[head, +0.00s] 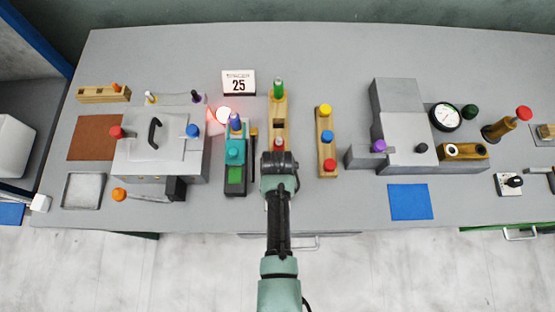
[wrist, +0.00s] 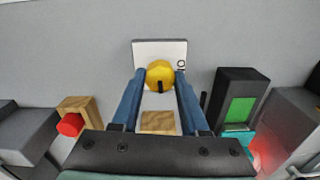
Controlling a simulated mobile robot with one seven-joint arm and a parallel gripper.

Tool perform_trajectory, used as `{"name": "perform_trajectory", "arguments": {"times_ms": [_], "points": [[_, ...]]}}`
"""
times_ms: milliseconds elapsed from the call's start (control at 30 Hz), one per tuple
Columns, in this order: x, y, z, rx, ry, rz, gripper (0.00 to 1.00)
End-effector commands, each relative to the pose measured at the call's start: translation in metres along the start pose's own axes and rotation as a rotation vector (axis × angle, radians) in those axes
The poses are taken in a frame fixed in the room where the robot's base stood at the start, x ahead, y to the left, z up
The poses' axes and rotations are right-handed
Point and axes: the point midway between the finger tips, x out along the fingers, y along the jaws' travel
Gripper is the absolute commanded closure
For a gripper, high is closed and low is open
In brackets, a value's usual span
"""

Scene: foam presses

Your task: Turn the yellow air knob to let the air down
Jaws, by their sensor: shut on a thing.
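The yellow air knob (wrist: 160,72) is round with a dark mark on its lower side in the wrist view. It sits in front of a white plate (wrist: 146,48) with dark print at its right edge. My gripper (wrist: 160,80) has its two blue fingers on either side of the knob and is shut on it. In the head view my gripper (head: 280,165) is over the front middle of the bench and hides the knob. Whether the knob has been turned cannot be told.
A black device with a green screen (head: 236,175) stands close left of my gripper in the head view, near a glowing red light (head: 223,115). A wooden block (head: 325,140) with yellow, blue and red knobs stands close right. A blue mat (head: 410,202) lies farther right.

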Motion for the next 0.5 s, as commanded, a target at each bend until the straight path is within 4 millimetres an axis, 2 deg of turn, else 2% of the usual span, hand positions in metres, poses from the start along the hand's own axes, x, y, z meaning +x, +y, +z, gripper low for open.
{"name": "perform_trajectory", "arguments": {"times_ms": [500], "points": [[-0.0003,-0.0001,-0.0003,0.105,0.001,0.0,1.0]]}}
